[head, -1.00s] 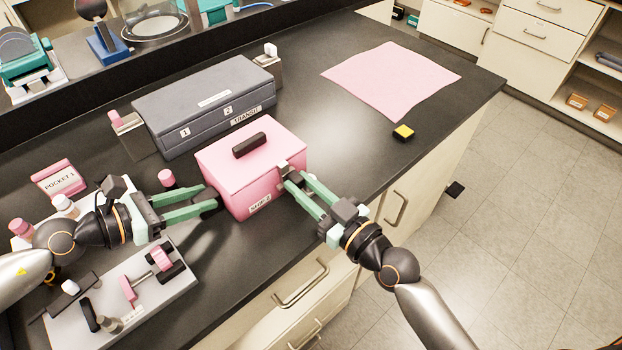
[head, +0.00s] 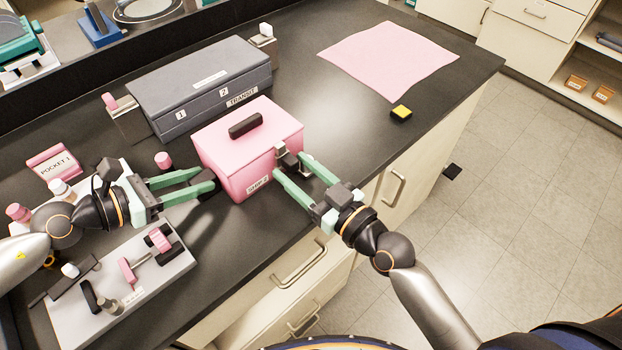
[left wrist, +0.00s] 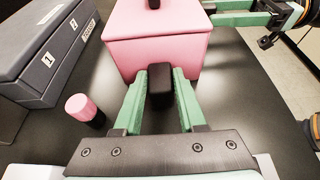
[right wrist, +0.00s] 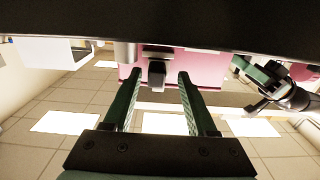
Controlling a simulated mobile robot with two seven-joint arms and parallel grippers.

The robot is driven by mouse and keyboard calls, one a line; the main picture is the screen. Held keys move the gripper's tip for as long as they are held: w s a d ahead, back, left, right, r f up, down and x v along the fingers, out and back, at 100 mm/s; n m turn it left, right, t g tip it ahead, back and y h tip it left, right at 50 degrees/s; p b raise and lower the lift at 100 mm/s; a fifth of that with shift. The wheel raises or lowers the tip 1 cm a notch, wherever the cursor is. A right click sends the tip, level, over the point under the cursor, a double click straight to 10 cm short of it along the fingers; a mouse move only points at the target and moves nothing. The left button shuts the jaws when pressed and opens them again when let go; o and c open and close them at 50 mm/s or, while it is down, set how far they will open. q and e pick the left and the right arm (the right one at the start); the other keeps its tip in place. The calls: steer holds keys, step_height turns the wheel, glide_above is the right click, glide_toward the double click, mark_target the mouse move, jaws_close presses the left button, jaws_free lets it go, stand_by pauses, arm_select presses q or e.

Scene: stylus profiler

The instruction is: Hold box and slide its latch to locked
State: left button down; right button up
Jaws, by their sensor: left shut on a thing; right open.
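The pink box (head: 250,140) stands closed on the black bench, with a black handle on its lid and a label on its front. My left gripper (head: 206,182) is shut on a black side grip (left wrist: 160,88) at the box's left end. The grip shows between both fingers in the left wrist view. The latch (head: 282,152) is a small grey-and-dark fitting on the box's front; its dark knob (right wrist: 157,73) shows in the right wrist view. My right gripper (head: 290,165) is open, its fingers on either side of the knob with gaps. The latch's position is too small to tell.
A grey case (head: 200,85) marked TRANSIT stands behind the box. A pink cylinder (head: 163,160) is near my left fingers. A light fixture board (head: 150,280) lies front left. A pink cloth (head: 388,58) and a yellow-topped block (head: 401,112) lie to the right.

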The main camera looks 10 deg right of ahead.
steer(key=v, duration=1.1)
steer(key=shift+s+d, duration=0.15)
steer(key=shift+s, duration=0.2)
arm_select(q)
steer(key=shift+c, duration=2)
jaws_free()
steer(key=v, duration=1)
steer(key=shift+s+a, duration=0.2)
steer(key=shift+a, duration=0.05)
steer(key=shift+s+a+r, duration=0.3)
steer(key=shift+a+r, duration=0.15)
steer(key=shift+a, duration=0.1)
